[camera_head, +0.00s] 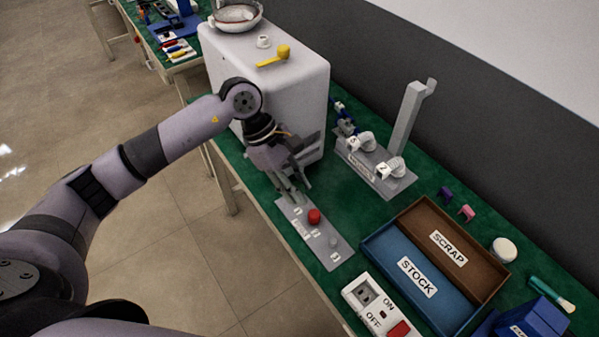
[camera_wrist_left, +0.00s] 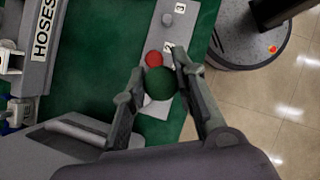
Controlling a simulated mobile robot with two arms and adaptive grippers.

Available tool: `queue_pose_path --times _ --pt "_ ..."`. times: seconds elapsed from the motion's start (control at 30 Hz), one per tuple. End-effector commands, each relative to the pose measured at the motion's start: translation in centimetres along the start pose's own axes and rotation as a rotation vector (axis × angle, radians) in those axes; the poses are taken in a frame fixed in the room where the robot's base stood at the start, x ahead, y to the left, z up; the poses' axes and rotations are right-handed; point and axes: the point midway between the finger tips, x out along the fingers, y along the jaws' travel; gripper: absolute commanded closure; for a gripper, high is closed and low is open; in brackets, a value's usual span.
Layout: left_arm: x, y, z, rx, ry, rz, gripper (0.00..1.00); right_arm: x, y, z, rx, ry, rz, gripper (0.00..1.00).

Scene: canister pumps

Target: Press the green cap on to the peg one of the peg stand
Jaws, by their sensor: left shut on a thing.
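The green cap (camera_wrist_left: 160,83) is between the two fingers of my left gripper (camera_wrist_left: 158,70) in the left wrist view. In the head view my left gripper (camera_head: 296,189) points down over the far left end of the grey peg stand (camera_head: 338,257), and the fingers hide the green cap there. A red cap (camera_head: 314,216) sits on the stand beside the gripper, near label 2 in the wrist view (camera_wrist_left: 153,59). A bare grey peg (camera_wrist_left: 167,19) stands near label 3. Peg one is hidden by the cap and fingers, so I cannot tell whether the cap touches it.
A white cabinet (camera_head: 235,70) stands close behind my left gripper. The hose stand (camera_head: 378,178) is to the right. A blue STOCK tray (camera_head: 385,262), a brown SCRAP tray (camera_head: 415,218) and an ON/OFF switch box (camera_head: 360,293) are nearer the front. Green mat is clear between the stands.

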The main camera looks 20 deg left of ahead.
Motion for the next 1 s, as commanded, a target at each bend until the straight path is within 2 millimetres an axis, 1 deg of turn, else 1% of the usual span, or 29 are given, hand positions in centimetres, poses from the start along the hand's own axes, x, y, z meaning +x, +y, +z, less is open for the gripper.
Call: queue_pose_path --times 0.03,0.2,0.3,0.4,0.6,1.0 --pt "0.7 0.6 -0.3 -0.108 -0.005 0.059 0.89 0.4 -0.3 -0.1 0.0 0.002 -0.003 0.6" --pt "0.9 3.1 -1.6 -0.465 -0.01 0.263 0.89 0.8 -0.2 0.0 0.001 0.002 -0.003 0.6" --pt "0.8 4.2 -2.4 -0.614 -0.012 0.347 0.89 1.0 0.1 0.1 0.002 0.001 0.001 0.6" --pt "0.7 4.7 -2.9 -0.71 -0.013 0.4 0.89 1.1 0.7 0.2 0.003 0.0 0.008 0.6" --pt "0.5 5.1 -3.5 -0.781 -0.012 0.439 0.89 1.1 1.5 0.4 0.005 -0.003 0.018 0.6" --pt "0.5 5.1 -3.5 -0.781 -0.016 0.438 0.89 1.4 1.2 0.5 0.003 -0.004 0.015 0.6"
